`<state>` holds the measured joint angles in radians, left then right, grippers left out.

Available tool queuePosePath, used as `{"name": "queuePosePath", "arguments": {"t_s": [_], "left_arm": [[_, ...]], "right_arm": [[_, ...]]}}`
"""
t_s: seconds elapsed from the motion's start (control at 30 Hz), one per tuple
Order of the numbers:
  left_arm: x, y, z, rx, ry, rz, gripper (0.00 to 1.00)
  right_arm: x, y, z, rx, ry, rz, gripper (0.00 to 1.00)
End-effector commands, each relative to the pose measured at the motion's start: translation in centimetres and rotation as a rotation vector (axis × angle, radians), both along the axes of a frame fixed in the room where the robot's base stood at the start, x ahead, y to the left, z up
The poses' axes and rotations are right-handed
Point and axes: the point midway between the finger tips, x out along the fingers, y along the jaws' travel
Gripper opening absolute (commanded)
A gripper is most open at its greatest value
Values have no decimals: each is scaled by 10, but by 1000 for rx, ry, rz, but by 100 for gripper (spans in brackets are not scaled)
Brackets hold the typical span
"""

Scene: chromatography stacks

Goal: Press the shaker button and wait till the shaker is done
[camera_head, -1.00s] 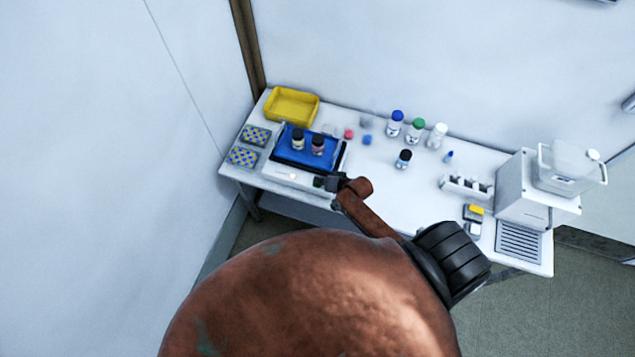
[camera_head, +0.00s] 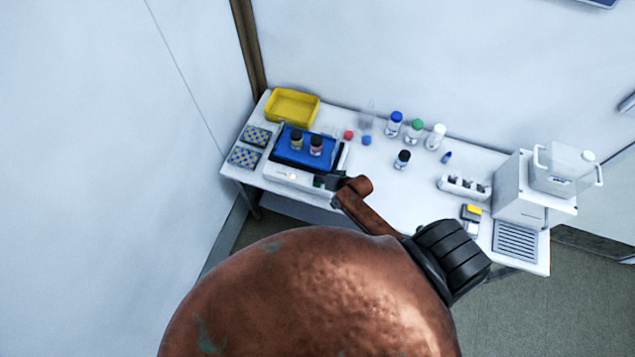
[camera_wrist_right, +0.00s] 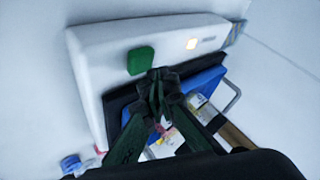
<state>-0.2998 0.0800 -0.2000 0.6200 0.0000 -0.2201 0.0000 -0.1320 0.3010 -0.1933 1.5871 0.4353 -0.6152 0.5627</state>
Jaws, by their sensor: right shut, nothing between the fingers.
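The shaker is a white box (camera_head: 279,173) with a blue platform (camera_head: 288,157) on top, at the left part of the bench. In the right wrist view, the white body (camera_wrist_right: 95,60) carries a green button (camera_wrist_right: 141,60) and a small lit indicator (camera_wrist_right: 191,43). My right gripper (camera_head: 329,181) is shut and empty at the shaker's front right corner. My left gripper is out of view.
A yellow bin (camera_head: 292,91) and two blue-yellow racks (camera_head: 256,136) stand near the shaker. Several capped bottles, such as a green-capped one (camera_head: 415,130), stand at the bench's middle and back. A white device (camera_head: 519,205) with a jug (camera_head: 566,172) is at the right.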

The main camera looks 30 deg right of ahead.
Motion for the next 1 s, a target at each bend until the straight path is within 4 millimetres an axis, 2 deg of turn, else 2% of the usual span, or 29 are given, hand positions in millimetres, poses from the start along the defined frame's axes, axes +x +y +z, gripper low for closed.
{"name": "queuePosePath", "arguments": {"t_s": [0.6, 1.0], "left_arm": [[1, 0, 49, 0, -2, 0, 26], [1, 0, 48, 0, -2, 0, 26]], "right_arm": [[0, 0, 51, 0, -1, -1, 0], [0, 0, 50, 0, 0, 0, 0]]}}
